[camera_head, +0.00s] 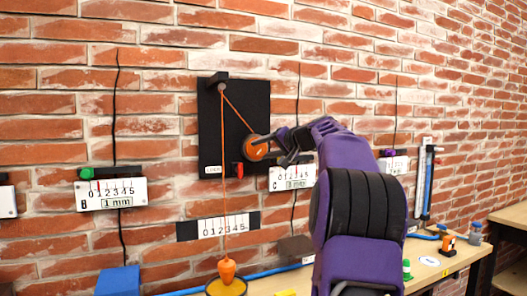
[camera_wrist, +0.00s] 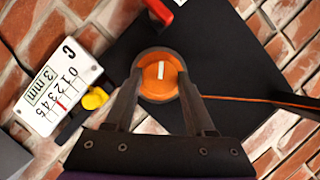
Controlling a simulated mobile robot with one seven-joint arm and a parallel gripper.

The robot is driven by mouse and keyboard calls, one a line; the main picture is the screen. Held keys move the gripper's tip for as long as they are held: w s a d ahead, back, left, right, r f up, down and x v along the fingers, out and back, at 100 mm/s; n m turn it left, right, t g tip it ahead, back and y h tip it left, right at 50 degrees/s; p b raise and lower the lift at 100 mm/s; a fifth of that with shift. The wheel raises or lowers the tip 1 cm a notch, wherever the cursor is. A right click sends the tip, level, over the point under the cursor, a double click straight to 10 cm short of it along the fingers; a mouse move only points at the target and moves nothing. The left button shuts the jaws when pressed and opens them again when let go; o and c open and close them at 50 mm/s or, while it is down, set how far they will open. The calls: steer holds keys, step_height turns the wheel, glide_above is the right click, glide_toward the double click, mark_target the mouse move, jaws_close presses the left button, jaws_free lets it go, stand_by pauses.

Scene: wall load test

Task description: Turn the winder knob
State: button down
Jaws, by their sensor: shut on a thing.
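The winder knob (camera_head: 257,147) is a round orange knob with a white mark, mounted low on the right side of a black wall panel (camera_head: 210,130). In the wrist view the knob (camera_wrist: 160,80) sits between the two dark fingers of my gripper (camera_wrist: 160,92), which is shut on its sides. In the head view my gripper (camera_head: 277,141) reaches the knob from the right. An orange cord (camera_head: 236,108) runs from the knob up to a small peg (camera_head: 221,87). From there it drops to an orange plumb weight (camera_head: 226,270) hanging over a yellow-topped round dish (camera_head: 228,288).
Gauge C (camera_head: 292,178) is close below right, with a yellow knob (camera_wrist: 95,98) in the wrist view. Gauge B (camera_head: 112,194) is at left. A blue block (camera_head: 118,281) is below it.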

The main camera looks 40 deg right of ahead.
steer(key=m, duration=0.1)
steer(key=m+y+b, duration=0.1)
steer(key=m+t, duration=0.1)
steer(key=shift+f+m, duration=0.25)
steer(key=shift+m, duration=0.05)
steer(key=shift+m+t+y+b, duration=0.4)
steer(key=shift+m+t+b, duration=0.4)
steer(key=shift+m, duration=0.6)
steer(key=shift+c, duration=1.3)
jaws_free()
steer(key=s+d, duration=0.2)
steer(key=s, duration=1.5)
steer(key=shift+d, duration=0.4)
steer(key=shift+s, duration=0.1)
